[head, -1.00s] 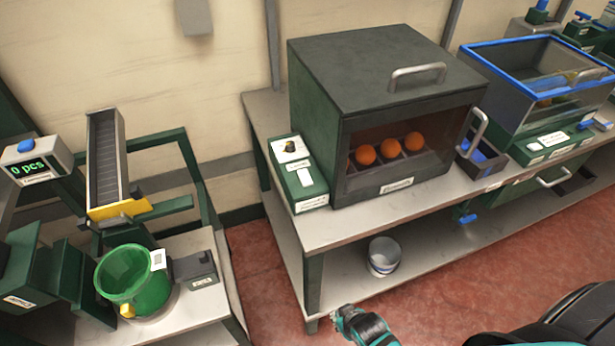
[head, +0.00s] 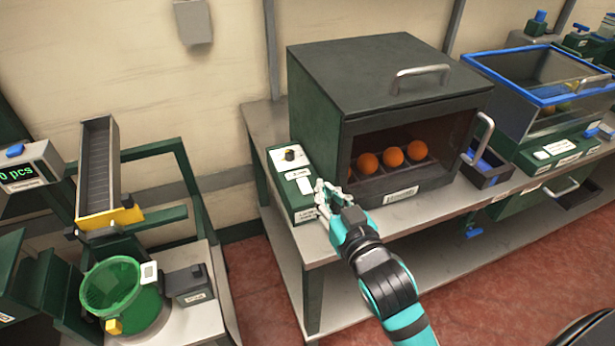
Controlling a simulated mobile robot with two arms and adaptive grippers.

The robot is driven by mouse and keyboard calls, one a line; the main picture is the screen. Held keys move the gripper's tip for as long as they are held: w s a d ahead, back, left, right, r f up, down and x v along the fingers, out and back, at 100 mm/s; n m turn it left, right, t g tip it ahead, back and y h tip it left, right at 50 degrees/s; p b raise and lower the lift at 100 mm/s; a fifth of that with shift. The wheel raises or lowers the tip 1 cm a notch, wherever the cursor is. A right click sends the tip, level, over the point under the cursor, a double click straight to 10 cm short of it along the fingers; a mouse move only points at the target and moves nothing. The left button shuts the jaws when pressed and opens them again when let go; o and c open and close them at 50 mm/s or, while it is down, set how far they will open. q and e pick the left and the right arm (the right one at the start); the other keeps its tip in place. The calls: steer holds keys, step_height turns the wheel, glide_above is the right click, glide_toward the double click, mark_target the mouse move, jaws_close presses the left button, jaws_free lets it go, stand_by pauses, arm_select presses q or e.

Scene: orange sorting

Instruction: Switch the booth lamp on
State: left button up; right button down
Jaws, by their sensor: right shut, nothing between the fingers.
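The booth (head: 400,92) is a dark green box with a front window on the grey bench. Several oranges (head: 393,156) sit in a row inside it, and the interior looks dim. A green control box (head: 287,178) stands against the booth's left side. It has a black knob (head: 291,155) on a pale plate and a white rocker or label below it. My right gripper (head: 321,192) is shut and empty at the front end of the control box, below the knob. It hides part of the box's front right corner; I cannot tell whether it touches. My left gripper is not in view.
The booth door has a handle (head: 481,138) at its right edge. A small dark bin (head: 486,170) and a blue-rimmed clear box (head: 540,90) stand further right. A green bucket (head: 120,290) sits on the left stand. The floor in front of the bench is open.

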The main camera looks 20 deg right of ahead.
steer(key=p, duration=0.1)
glide_above(308, 187)
steer(key=shift+s+f, duration=0.45)
steer(key=shift+f, duration=0.05)
steer(key=f, duration=0.2)
steer(key=shift+w+f, duration=0.3)
steer(key=shift+w, duration=0.1)
steer(key=shift+w+f, duration=0.1)
steer(key=shift+f, duration=0.7)
